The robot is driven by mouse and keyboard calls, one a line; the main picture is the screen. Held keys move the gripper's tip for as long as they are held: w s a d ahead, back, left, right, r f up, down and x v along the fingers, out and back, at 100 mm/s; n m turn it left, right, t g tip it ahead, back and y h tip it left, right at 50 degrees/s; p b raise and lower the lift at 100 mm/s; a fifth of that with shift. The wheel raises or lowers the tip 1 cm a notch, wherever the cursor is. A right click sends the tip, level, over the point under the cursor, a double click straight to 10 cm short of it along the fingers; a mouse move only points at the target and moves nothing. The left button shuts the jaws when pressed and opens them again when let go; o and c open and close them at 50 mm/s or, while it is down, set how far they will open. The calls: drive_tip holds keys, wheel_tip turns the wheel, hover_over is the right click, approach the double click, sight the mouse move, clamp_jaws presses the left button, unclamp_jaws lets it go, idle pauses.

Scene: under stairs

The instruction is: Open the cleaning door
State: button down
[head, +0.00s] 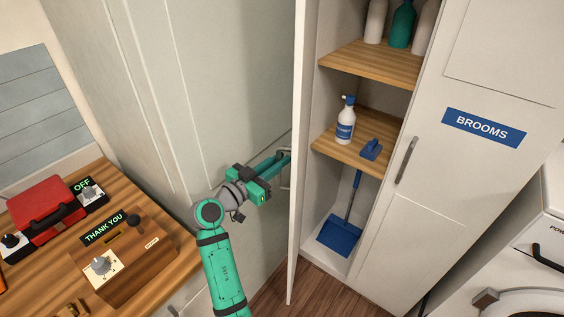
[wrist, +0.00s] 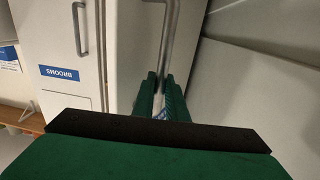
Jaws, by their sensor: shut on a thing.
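The cleaning door (head: 300,110) stands wide open and shows nearly edge-on in the head view. In the wrist view its pale face (wrist: 128,60) is behind the fingers. My gripper (head: 286,160) is on the outer face of the door, left of its edge, and is shut on the door's metal handle (wrist: 170,45). In the wrist view the green fingers of my gripper (wrist: 164,97) stand on either side of the bar. A small part of a blue and white label shows between the fingers; its text is not readable.
The BROOMS door (head: 455,190) is closed at right, beside a washing machine (head: 520,270). A wooden counter (head: 40,215) with boxes is at left.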

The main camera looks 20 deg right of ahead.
drive_tip(key=c, duration=1.8)
unclamp_jaws()
drive_tip(key=shift+o, duration=0.2)
drive_tip(key=v, duration=1)
drive_tip(key=shift+s+a, duration=0.25)
drive_tip(key=shift+a, duration=0.05)
